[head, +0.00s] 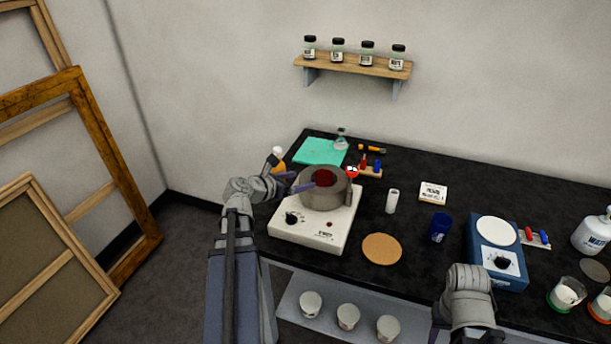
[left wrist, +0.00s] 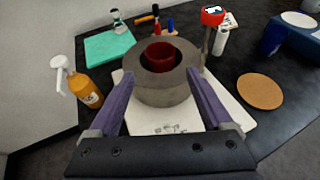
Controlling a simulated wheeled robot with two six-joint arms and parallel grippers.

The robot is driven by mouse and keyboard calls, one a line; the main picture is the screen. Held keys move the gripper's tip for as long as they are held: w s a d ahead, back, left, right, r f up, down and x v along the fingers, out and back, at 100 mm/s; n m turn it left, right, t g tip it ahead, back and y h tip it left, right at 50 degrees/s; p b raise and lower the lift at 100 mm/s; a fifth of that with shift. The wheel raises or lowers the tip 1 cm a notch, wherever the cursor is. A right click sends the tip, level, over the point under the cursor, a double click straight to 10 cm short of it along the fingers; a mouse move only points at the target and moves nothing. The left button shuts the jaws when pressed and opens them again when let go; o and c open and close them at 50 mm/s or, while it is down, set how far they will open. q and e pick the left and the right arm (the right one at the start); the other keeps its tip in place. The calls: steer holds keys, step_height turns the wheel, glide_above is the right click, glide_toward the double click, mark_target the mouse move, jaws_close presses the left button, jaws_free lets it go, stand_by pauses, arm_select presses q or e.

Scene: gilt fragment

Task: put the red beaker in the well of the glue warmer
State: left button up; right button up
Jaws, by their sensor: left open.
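The red beaker (head: 325,177) sits inside the round well of the glue warmer (head: 312,231), with its rim showing in the opening. In the left wrist view the beaker (left wrist: 160,57) is upright in the well, with a gap between it and the grey ring (left wrist: 165,91). My left gripper (head: 303,181) is open and empty at the warmer's left side. In the left wrist view its purple fingers are spread wide, on either side of the ring in the picture, clear of the beaker. My right arm shows at the lower right, but its fingers are hidden.
A red-headed gauge (head: 352,171) stands by the well. An amber pump bottle (left wrist: 85,90) is left of the warmer. A cork mat (head: 381,249), white cylinder (head: 392,201), blue cup (head: 440,228) and blue device (head: 497,262) stand to the right. Bare black counter lies between them.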

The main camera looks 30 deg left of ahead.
arm_select(q)
steer(key=shift+s, duration=0.2)
steer(key=d+f+m+g+h, duration=0.1)
steer(key=d+f+m+g, duration=0.2)
steer(key=d+m, duration=0.3)
steer(key=s+d+f+m+g+h, duration=0.1)
steer(key=d+f+m+g, duration=0.1)
steer(key=d+m, duration=0.4)
steer(key=s+d+f+m+g, duration=0.1)
steer(key=d+f+m+g, duration=0.2)
steer(key=d+m, duration=0.4)
steer(key=shift+s+d+f+g+h, duration=0.15)
steer(key=shift+d+f, duration=0.1)
steer(key=shift+d, duration=1)
steer(key=shift+d+f+g+h, duration=0.1)
steer(key=shift+d+f, duration=0.15)
steer(key=shift+d, duration=1.05)
steer(key=shift+s+d+f+g+h, duration=0.15)
steer(key=shift+d+f, duration=0.1)
steer(key=shift+d, duration=1)
steer(key=s+d+f+m+g+y, duration=0.2)
steer(key=s+d+m, duration=0.4)
steer(key=m, duration=0.3)
steer(key=s+d+f+m+g+y, duration=0.2)
steer(key=s+d+m+y, duration=0.2)
steer(key=m, duration=0.6)
steer(key=shift+s+d+g, duration=0.4)
steer(key=shift+s+d, duration=0.55)
steer(key=shift+s, duration=0.4)
